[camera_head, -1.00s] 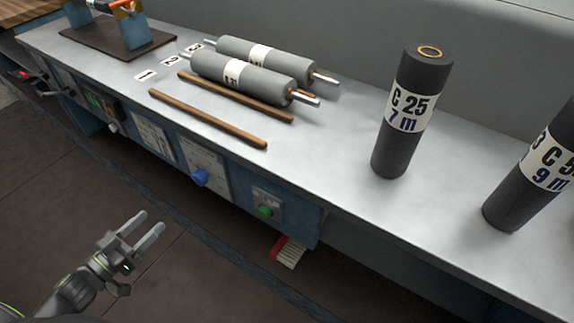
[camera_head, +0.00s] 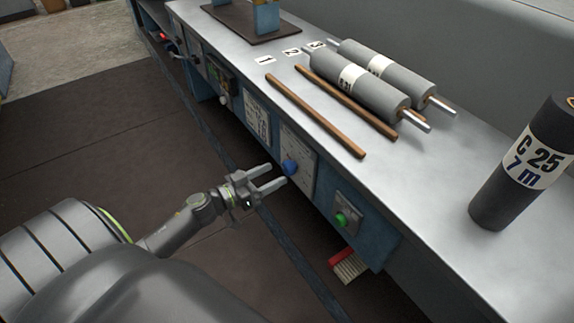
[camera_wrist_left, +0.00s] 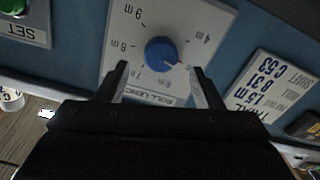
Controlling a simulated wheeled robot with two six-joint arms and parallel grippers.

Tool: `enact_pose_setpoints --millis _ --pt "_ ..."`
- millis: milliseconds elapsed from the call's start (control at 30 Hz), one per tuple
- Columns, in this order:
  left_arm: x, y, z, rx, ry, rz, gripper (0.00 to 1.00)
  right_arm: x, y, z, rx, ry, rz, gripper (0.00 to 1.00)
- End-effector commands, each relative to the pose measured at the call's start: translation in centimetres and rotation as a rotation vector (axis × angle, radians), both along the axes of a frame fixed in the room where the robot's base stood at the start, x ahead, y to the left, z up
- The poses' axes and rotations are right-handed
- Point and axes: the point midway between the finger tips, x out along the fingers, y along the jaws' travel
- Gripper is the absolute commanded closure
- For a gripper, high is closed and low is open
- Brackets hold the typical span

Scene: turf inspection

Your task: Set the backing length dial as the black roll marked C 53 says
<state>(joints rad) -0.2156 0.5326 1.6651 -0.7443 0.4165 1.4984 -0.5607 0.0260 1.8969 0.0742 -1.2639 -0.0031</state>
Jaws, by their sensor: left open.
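The dial is a blue knob (camera_head: 290,167) on a white plate (camera_head: 303,150) on the bench front. In the left wrist view the knob (camera_wrist_left: 160,52) appears upside down, with length marks including 4 m, 7 m, 8 m and 9 m. Its red pointer mark faces lower right in that picture, below the 4 m mark. My left gripper (camera_head: 275,175) is open and empty, just short of the knob. In the wrist view its fingers (camera_wrist_left: 159,72) point at the dial, one on each side. The roll marked C 53 and my right gripper are out of view.
A black roll marked C 25, 7 m (camera_head: 520,165) stands upright on the bench. Grey rollers (camera_head: 365,88) and wooden rods (camera_head: 315,115) lie there. A green button (camera_head: 341,219) is right of the dial; a printed card (camera_wrist_left: 265,85) reads C 53, B 31, 1.5 m.

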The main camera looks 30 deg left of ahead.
Motion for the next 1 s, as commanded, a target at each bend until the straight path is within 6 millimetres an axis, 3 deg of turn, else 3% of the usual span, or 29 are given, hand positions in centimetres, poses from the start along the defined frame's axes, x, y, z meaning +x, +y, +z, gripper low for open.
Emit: enact_pose_setpoints --millis 300,733,1000 --pt "4.4 -1.8 0.1 -0.001 -0.002 0.0 0.39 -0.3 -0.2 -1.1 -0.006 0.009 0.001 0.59" --pt "5.3 -2.2 0.0 0.0 0.0 0.0 0.39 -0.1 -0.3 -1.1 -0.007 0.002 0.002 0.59" --pt "5.3 -2.2 0.0 0.0 0.0 0.0 0.73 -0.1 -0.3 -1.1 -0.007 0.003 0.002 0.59"
